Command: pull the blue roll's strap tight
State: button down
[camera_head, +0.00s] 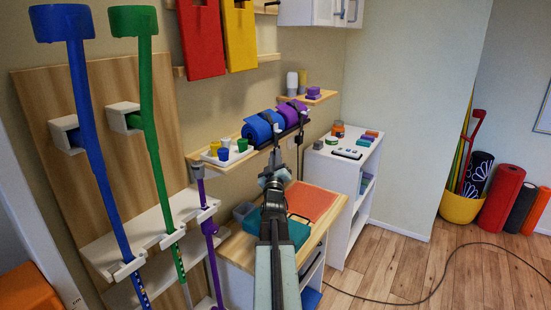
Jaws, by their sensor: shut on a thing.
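The blue roll (257,129) lies on the wooden wall shelf, left of a purple roll (286,113). A dark strap (276,134) runs around the blue roll and hangs down at its front right. My gripper (275,161) is just below the shelf's front edge, at the lower part of this strap. It is shut on the strap's hanging end; the jaws are small in the picture and partly hide the grip. How taut the strap is cannot be told.
A white tray (226,158) with small coloured cups stands left of the blue roll. A second strap (303,130) hangs by the purple roll. Below are a teal case (292,232) and an orange mat (312,200) on a wooden top.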

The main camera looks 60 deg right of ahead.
dwell(0.8)
notch_tip(320, 180, down, 6)
jog(key=b, duration=0.6)
jog(key=shift+f, duration=0.2)
jog(key=shift+s, duration=0.1)
jog(key=c, duration=1.5)
grip_release()
